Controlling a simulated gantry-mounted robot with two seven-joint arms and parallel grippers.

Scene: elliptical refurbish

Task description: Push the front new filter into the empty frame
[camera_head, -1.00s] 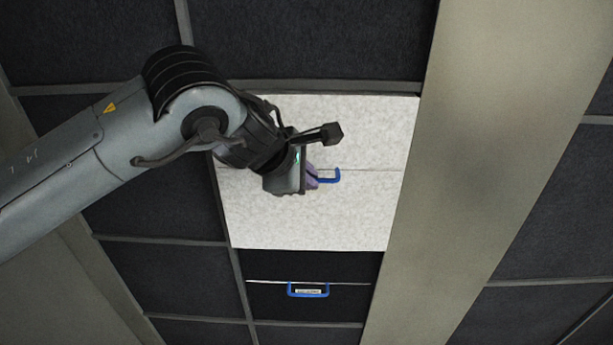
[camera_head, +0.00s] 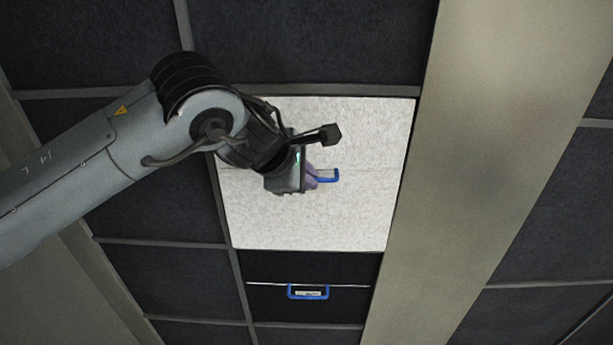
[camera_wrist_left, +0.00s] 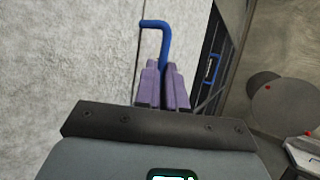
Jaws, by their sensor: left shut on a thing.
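The new filter (camera_head: 310,220) is a white, speckled square panel with a thin seam across it. It fills most of a bay in the dark ceiling-like grid in the head view, and shows as a white surface in the left wrist view (camera_wrist_left: 60,70). A blue handle (camera_head: 331,175) stands at its middle. My left gripper (camera_head: 313,176) is shut on this handle; in the left wrist view its purple fingers (camera_wrist_left: 163,85) close around the blue bar (camera_wrist_left: 165,40). The fingers hide part of the handle. My right gripper is not in view.
A dark panel with a second blue handle (camera_head: 308,292) and a small label lies below the white filter. Dark panels in grey frames surround the bay. A wide beige beam (camera_head: 480,150) runs along the right side.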

